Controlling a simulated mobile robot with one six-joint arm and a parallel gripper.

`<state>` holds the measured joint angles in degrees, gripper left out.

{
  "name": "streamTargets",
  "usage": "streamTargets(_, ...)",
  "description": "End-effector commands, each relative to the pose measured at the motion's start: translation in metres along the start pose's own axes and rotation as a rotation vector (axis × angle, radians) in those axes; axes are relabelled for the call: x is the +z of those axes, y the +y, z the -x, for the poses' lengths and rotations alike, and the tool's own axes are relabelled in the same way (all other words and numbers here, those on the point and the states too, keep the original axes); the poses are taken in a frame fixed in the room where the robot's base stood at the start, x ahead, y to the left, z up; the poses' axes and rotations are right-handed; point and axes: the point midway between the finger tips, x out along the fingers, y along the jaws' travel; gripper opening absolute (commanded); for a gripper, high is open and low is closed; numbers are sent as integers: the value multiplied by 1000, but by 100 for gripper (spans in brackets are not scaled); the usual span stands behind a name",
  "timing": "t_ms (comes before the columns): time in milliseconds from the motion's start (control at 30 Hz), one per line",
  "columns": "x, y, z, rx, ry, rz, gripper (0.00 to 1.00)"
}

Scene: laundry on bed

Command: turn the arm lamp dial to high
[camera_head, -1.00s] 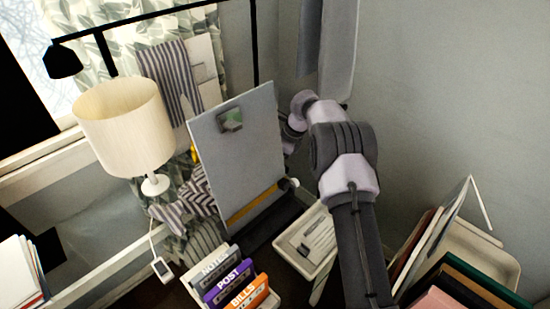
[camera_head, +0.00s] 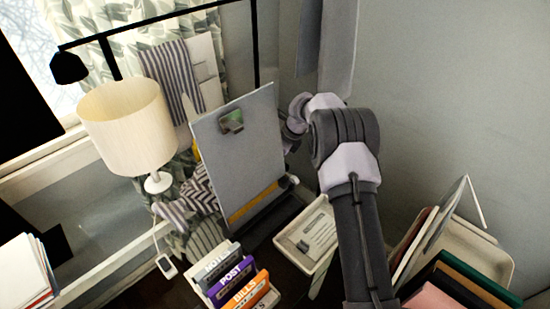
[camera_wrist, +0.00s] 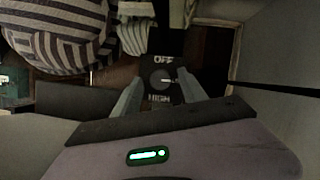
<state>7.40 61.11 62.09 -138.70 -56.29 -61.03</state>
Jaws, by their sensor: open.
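The black arm lamp (camera_head: 165,18) spans the top left of the head view, with its shade (camera_head: 68,66) hanging at the left. In the wrist view a dark plate shows OFF above and HIGH below a round grey dial (camera_wrist: 160,86). A pale mark on the dial seems to point right, between the two words. My gripper (camera_wrist: 159,76) is open, with one finger on each side of the dial. I cannot tell whether the fingers touch it. In the head view my gripper is hidden behind the upright grey board.
The grey board (camera_head: 240,145) stands close beside my arm. A cream table lamp (camera_head: 128,125) is at left. A letter holder (camera_head: 235,280), a white tray (camera_head: 308,240) and a file rack (camera_head: 485,245) stand in front. Striped fabric (camera_wrist: 60,35) fills the wrist view's upper left.

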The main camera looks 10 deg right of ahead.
Motion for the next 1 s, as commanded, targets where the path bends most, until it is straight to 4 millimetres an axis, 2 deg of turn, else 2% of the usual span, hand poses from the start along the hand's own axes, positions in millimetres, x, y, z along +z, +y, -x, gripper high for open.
streamTargets(600,2,0,140,-3,-2,0,50)
streamTargets(800,1,0,167,-2,-1,-1,50)
streamTargets(1000,0,0,169,-1,-1,-1,50)
